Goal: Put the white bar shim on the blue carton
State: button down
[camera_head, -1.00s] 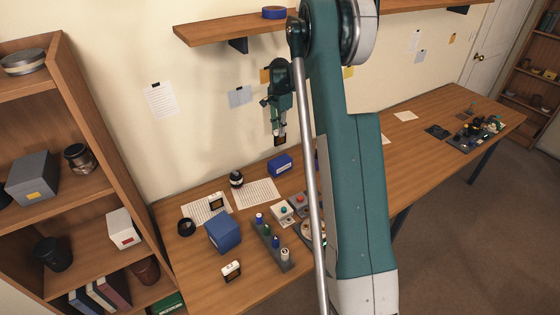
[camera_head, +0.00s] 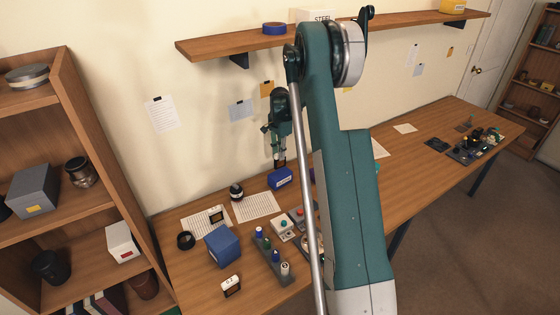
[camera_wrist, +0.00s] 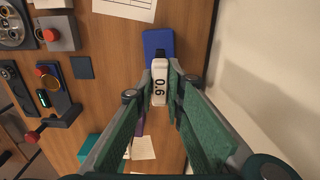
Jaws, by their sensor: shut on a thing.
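My gripper (camera_wrist: 160,82) is shut on the white bar shim (camera_wrist: 159,88), which carries dark printed digits. In the head view my gripper (camera_head: 280,161) points down just above a small blue carton (camera_head: 280,180) by the wall. The wrist view shows this blue carton (camera_wrist: 157,42) beyond the shim, partly hidden by the shim and fingertips. I cannot tell whether the shim touches it. A larger blue box (camera_head: 222,246) stands nearer the front left of the bench.
A dark round jar (camera_head: 236,192) and a printed sheet (camera_head: 256,207) lie left of the small carton. A rack of small bottles (camera_head: 272,262) and a box with a button (camera_head: 283,229) stand in front. The wall is close behind. A shelf (camera_head: 330,32) hangs above.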

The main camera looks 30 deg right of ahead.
aim_at(280, 167)
jog(key=shift+f, duration=0.15)
jog(key=shift+f, duration=1.7)
jog(key=shift+f, duration=0.2)
jog(key=c, duration=2.4)
grip_release()
jog(key=shift+r, duration=0.25)
notch_tip(280, 167, up, 12)
jog(key=shift+f, duration=0.1)
